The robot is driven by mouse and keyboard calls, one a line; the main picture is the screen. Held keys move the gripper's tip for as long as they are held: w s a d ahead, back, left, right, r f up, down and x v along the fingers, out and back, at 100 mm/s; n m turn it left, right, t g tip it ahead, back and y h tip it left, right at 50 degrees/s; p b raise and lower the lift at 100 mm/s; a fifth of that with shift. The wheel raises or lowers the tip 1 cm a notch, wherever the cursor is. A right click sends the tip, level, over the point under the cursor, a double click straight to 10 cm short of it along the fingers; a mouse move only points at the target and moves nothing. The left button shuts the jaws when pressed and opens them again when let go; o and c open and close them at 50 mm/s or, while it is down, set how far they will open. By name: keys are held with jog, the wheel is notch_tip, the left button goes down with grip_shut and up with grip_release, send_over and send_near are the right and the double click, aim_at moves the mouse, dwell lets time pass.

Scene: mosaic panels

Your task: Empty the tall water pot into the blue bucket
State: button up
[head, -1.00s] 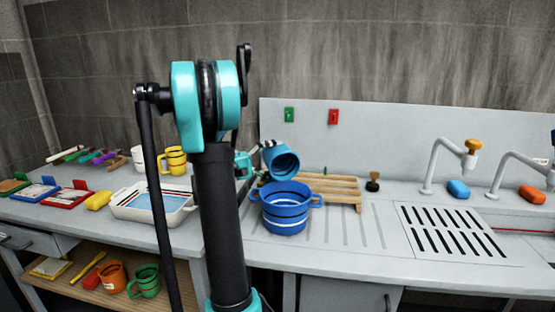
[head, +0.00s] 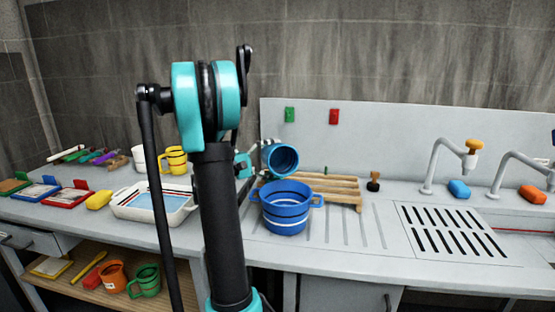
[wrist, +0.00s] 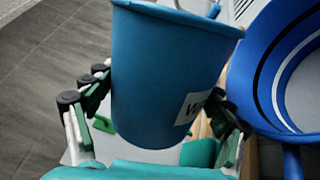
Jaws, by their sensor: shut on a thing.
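The blue water pot (head: 283,159) is tipped on its side above the blue bucket (head: 285,224), which has white stripes and side handles. The pot's mouth faces the head camera and looks dark blue inside; I cannot tell whether any water is left in it. My gripper (wrist: 152,112) is shut around the pot's body; part of it shows left of the pot in the head view (head: 245,166). In the wrist view, the pot (wrist: 165,60) bears a white label, partly hidden by a finger, and the bucket (wrist: 238,88) is at the right.
A wooden rack (head: 343,188) stands behind the bucket. A white tray (head: 130,214) holding something light blue and a yellow mug (head: 174,160) are to the left.

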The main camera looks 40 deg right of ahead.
aim_at(273, 163)
jog(key=shift+w+d+f+n, duration=0.2)
jog(key=shift+w+f+n, duration=0.1)
jog(key=shift+w+n, duration=0.25)
jog(key=shift+w+d+f+n, duration=0.2)
jog(key=shift+w+f+n, duration=0.1)
jog(key=shift+w+n, duration=0.2)
jog(key=n, duration=0.3)
jog(key=shift+r+t, duration=0.2)
jog(key=shift+t, duration=0.2)
jog(key=f+n, duration=0.1)
jog(key=n, duration=0.2)
jog(key=shift+f, duration=0.1)
jog(key=shift+w+d+n+t, duration=0.1)
jog(key=shift+n+t, duration=0.2)
jog(key=shift+n, duration=0.25)
jog(key=w+f+n, duration=0.1)
jog(key=n, duration=0.1)
jog(key=f+n, duration=0.1)
jog(key=shift+w+d+n, duration=0.35)
jog(key=shift+w+n, duration=0.05)
jog(key=shift+w+d+f+n, duration=0.1)
jog(key=shift+w+f+n, duration=0.2)
jog(key=shift+n, duration=0.25)
jog(key=shift+w+d+f+n, duration=0.15)
jog(key=shift+f+n, duration=0.15)
jog(key=shift+n, duration=0.25)
jog(key=shift+w+r+n+t+y, duration=0.2)
jog(key=shift+r+n+t+y, duration=0.1)
jog(key=shift+n, duration=0.6)
jog(key=shift+r, duration=1.95)
